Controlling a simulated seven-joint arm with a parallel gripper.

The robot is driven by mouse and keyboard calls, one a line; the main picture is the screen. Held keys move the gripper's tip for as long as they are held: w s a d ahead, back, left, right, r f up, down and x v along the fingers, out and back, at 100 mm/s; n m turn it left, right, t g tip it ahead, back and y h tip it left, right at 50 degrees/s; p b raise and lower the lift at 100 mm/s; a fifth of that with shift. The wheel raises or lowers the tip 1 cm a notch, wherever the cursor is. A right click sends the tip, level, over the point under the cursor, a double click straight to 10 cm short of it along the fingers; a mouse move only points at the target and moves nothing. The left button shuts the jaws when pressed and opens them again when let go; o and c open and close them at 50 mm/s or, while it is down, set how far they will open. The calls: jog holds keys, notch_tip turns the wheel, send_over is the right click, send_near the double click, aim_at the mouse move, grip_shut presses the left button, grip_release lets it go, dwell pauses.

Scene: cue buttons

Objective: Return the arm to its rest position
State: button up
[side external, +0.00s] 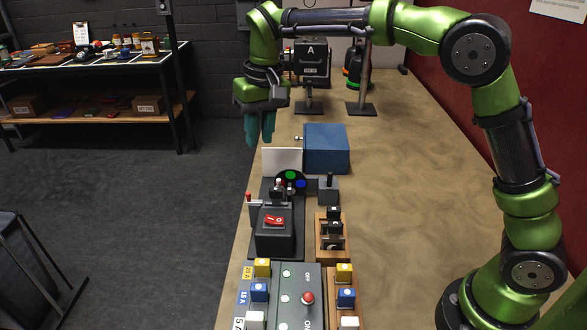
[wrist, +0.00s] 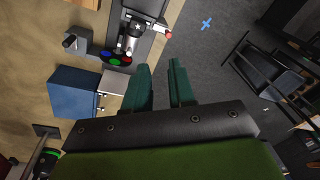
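My gripper (side external: 259,138) hangs with its teal fingers pointing down, above and left of the table edge in the side view. In the wrist view, the two fingers of my gripper (wrist: 160,66) stand apart with a gap between them, and nothing is held. Below it in the side view is a console with a red rocker switch (side external: 275,220) and a panel with green, red and blue round buttons (side external: 290,175). Those round buttons also show in the wrist view (wrist: 115,61). My gripper is apart from all of these.
A blue box (side external: 327,149) sits on the table (side external: 400,210), also seen in the wrist view (wrist: 75,92). A small joystick (side external: 328,188), a wooden block with black switches (side external: 331,236) and a grey panel with a red knob (side external: 307,298) stand nearer. The table's right half is mostly clear.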

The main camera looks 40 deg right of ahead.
jog(key=s+d+t, duration=0.3)
jog(key=s+d, duration=0.1)
jog(key=s, duration=0.8)
jog(key=s+d+m+t+y, duration=0.1)
jog(key=s+d+t, duration=0.2)
jog(key=s, duration=0.9)
jog(key=shift+s+d+r+m, duration=0.25)
jog(key=shift+d+m, duration=0.05)
jog(key=shift+d, duration=0.7)
